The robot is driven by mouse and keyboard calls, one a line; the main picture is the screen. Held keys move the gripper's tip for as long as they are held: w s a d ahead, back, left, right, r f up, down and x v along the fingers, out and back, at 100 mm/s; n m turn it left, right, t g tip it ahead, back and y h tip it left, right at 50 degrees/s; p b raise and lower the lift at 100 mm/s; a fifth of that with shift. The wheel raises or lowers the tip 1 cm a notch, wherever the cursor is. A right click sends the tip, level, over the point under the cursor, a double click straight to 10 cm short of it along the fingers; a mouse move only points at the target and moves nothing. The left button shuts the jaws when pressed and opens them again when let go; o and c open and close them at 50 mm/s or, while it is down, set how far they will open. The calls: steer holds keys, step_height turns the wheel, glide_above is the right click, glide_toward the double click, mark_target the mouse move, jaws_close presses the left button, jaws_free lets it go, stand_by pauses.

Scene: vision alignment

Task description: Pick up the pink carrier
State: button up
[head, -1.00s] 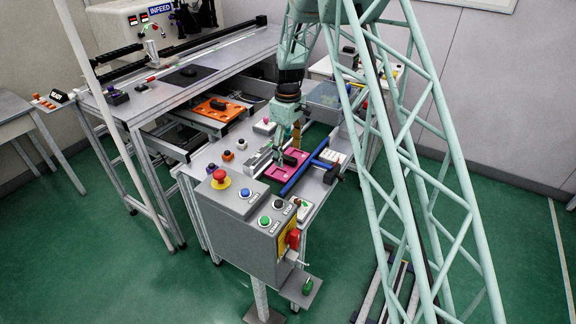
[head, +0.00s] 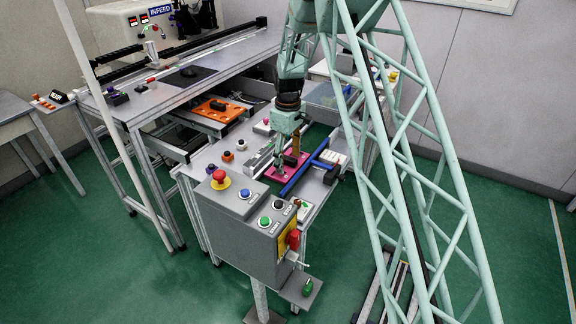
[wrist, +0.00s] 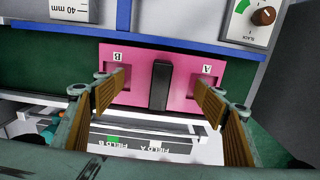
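The pink carrier (head: 272,173) lies on the work table against a blue bar, partly hidden behind my gripper in the head view. In the wrist view the pink carrier (wrist: 137,82) is a flat plate with a raised black handle (wrist: 160,85) in its middle and recesses marked B and A on either side. My gripper (wrist: 160,86) is open over it, with one brown-padded finger on each side of the handle and clear gaps between. In the head view my gripper (head: 290,160) points down at the carrier. I cannot tell whether the fingertips touch the plate.
The blue bar (head: 303,173) runs along the carrier's far side in the wrist view. A grey control box (head: 247,235) with buttons stands at the table's near end. An orange carrier (head: 218,109) lies to the back left. A dial panel (wrist: 255,20) is at the wrist view's upper right.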

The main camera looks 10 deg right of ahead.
mark_target(288, 158)
steer(key=c, duration=0.9)
steer(key=shift+r, duration=0.1)
steer(key=shift+r+p, duration=0.35)
steer(key=shift+r, duration=1.3)
steer(key=s+a, duration=0.1)
steer(key=s, duration=0.4)
steer(key=s+a+r, duration=0.1)
steer(key=s, duration=0.4)
steer(key=s+a+p, duration=0.1)
steer(key=s+a, duration=0.1)
steer(key=s, duration=0.3)
steer(key=shift+s+a+r, duration=0.1)
steer(key=shift+s+r, duration=0.1)
steer(key=shift+r, duration=0.05)
step_height(288, 158, up, 25)
steer(key=p, duration=1.2)
steer(key=shift+p, duration=0.3)
